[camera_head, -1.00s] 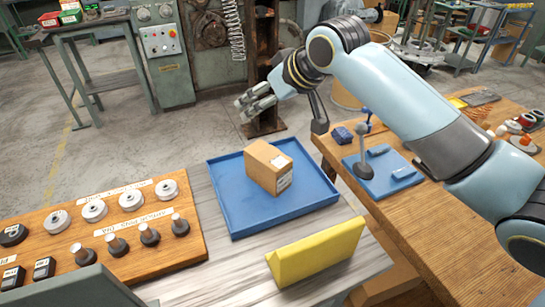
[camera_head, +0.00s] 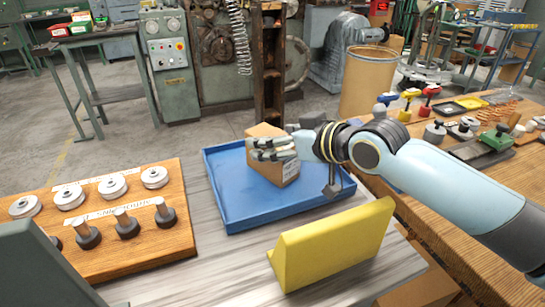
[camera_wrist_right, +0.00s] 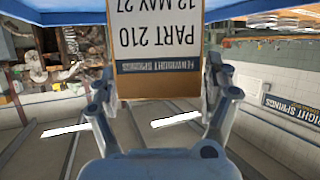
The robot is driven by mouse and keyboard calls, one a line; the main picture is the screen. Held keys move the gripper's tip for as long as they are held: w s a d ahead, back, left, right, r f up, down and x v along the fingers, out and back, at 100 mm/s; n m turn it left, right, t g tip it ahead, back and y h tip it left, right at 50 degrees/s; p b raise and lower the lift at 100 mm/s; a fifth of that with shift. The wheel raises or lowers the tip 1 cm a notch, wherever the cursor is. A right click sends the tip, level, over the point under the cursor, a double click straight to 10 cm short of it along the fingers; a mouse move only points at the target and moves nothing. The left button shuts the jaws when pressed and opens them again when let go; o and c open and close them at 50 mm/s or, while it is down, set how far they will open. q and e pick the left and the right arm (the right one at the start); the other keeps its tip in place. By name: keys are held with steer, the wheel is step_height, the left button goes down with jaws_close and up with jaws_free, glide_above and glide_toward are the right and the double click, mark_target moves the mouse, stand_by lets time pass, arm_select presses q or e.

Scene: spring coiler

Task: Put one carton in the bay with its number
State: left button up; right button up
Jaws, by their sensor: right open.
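A brown cardboard carton (camera_head: 276,173) stands in the blue tray (camera_head: 225,203). In the right wrist view the carton (camera_wrist_right: 155,87) appears upside down. Its white label (camera_wrist_right: 160,35) reads PART 210, 12 MAY 27 and Fenwright Springs. My right gripper (camera_head: 262,149) is at the carton in the head view, its fingers overlapping the carton's upper part. In the wrist view its two fingers stand apart, one on each side of the carton's near end. Whether they touch it I cannot tell. No numbered bay can be made out. My left gripper is out of view.
A yellow wedge-shaped block (camera_head: 335,245) stands in front of the tray. A wooden board (camera_head: 165,240) with rollers and pegs lies at the left. The wooden bench (camera_head: 420,215) at the right holds small tools. A cardboard drum (camera_head: 368,85) stands behind.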

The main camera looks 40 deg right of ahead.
steer(key=shift+w+a+f, duration=0.1)
steer(key=shift+w+f, duration=0.15)
steer(key=shift+w, duration=0.45)
steer(key=c, duration=1.6)
jaws_close()
steer(key=shift+r, duration=0.1)
